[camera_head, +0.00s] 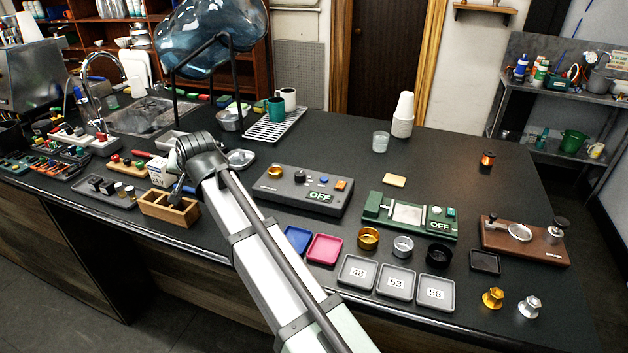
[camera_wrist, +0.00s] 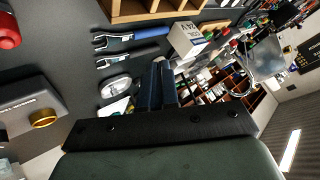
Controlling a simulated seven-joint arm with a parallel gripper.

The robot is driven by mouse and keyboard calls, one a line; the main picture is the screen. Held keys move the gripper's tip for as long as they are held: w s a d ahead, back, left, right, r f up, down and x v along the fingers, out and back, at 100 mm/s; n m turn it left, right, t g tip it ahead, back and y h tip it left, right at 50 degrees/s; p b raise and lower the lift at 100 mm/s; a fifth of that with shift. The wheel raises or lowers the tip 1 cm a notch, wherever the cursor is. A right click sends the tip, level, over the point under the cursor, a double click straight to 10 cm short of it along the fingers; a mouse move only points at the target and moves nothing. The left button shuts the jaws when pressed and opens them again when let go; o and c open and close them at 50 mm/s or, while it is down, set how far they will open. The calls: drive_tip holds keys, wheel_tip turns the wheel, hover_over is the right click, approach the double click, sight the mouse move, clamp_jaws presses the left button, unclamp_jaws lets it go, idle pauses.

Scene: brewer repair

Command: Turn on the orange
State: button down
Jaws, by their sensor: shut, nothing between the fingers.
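A dark grey control box (camera_head: 290,200) stands on the counter right of my arm. Its display (camera_head: 320,197) reads OFF. On its top are an orange switch (camera_head: 341,184), a blue button (camera_head: 323,179), dark knobs and a brass ring (camera_head: 275,172). Part of what looks like this box (camera_wrist: 30,98) shows at the left of the wrist view; its orange switch does not show there. My gripper (camera_wrist: 161,84) is shut and empty, its fingers together. In the head view my wrist is left of the box, apart from it.
A green scale (camera_head: 410,215), also reading OFF, stands right of the box. Numbered trays (camera_head: 397,281) and metal rings lie in front. A wooden holder (camera_head: 170,207) is left of my arm. Paper cups (camera_head: 403,115) stand behind; the counter around them is mostly clear.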

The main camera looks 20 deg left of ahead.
drive_tip(key=w+d+r+m+t+h, duration=0.1)
drive_tip(key=w+d, duration=0.3)
drive_tip(key=d, duration=0.7)
drive_tip(key=w+d+r+m+t+h, duration=0.1)
drive_tip(key=w+d+r+m+h, duration=0.1)
drive_tip(key=d, duration=1)
drive_tip(key=w+d+r+m+h, duration=0.1)
drive_tip(key=w+d+r+h, duration=0.2)
drive_tip(key=d, duration=0.8)
drive_tip(key=w+h, duration=0.2)
drive_tip(key=w, duration=0.1)
drive_tip(key=shift+w+d+m+t, duration=0.15)
drive_tip(key=shift+d+m+t, duration=0.2)
drive_tip(key=shift+m+t, duration=0.05)
hover_over(341, 185)
drive_tip(key=s, duration=0.2)
wheel_tip(341, 185, down, 8)
drive_tip(key=shift+a+f, duration=0.1)
drive_tip(key=shift+s+f, duration=0.25)
drive_tip(key=shift+f, duration=1.6)
